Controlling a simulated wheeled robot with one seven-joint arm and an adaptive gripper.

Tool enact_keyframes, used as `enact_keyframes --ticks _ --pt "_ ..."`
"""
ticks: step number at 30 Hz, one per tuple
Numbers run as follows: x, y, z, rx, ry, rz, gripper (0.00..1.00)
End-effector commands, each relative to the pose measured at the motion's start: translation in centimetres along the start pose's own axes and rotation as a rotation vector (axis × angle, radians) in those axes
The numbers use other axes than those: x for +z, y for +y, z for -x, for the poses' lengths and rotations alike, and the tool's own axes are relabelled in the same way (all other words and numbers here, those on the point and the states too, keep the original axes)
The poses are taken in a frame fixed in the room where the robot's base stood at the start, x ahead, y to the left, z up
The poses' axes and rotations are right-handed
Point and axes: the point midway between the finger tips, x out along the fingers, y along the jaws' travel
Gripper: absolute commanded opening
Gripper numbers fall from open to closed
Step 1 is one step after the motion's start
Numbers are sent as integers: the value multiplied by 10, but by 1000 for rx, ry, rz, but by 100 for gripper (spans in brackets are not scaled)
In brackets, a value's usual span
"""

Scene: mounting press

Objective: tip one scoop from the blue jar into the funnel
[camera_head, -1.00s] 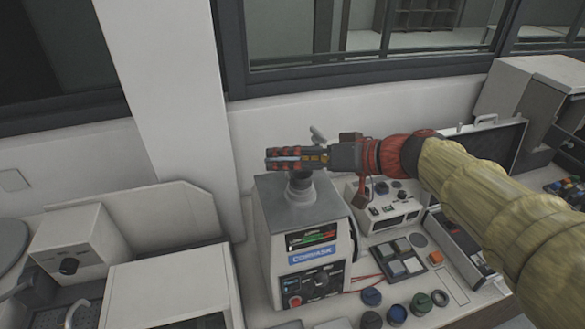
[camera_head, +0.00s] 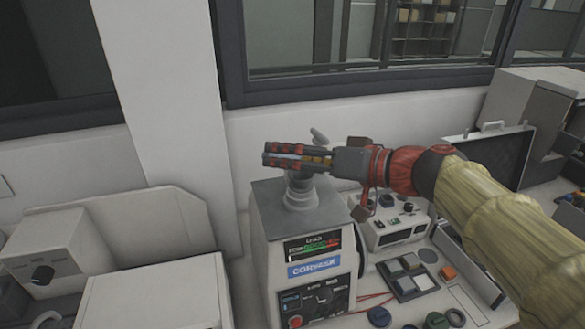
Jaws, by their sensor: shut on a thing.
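My gripper (camera_head: 268,155) is shut above the mounting press (camera_head: 305,255), its fingers pointing left. A small grey piece (camera_head: 319,136), perhaps part of the scoop, sticks up just behind the fingers. An orange-yellow part shows between the fingers. The rest of what is held is hidden, and I cannot see any powder. The grey funnel (camera_head: 300,194) stands on top of the press, directly below the fingers, which partly cover its mouth. The blue jar (camera_head: 380,316) is at the bottom edge, right of the press, and only its top shows.
A green jar (camera_head: 437,320) and a dark ring (camera_head: 456,317) lie near the blue jar. A tray of square pads (camera_head: 408,277), a small white instrument (camera_head: 390,232) and an open case (camera_head: 490,165) stand to the right. A white machine (camera_head: 150,285) stands left of the press.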

Motion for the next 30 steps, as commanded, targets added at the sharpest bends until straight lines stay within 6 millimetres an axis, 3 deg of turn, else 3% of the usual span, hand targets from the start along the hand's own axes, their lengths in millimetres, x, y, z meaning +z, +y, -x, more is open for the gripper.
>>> enact_keyframes --ticks 30 --pt "6 0 1 -7 166 2 44"
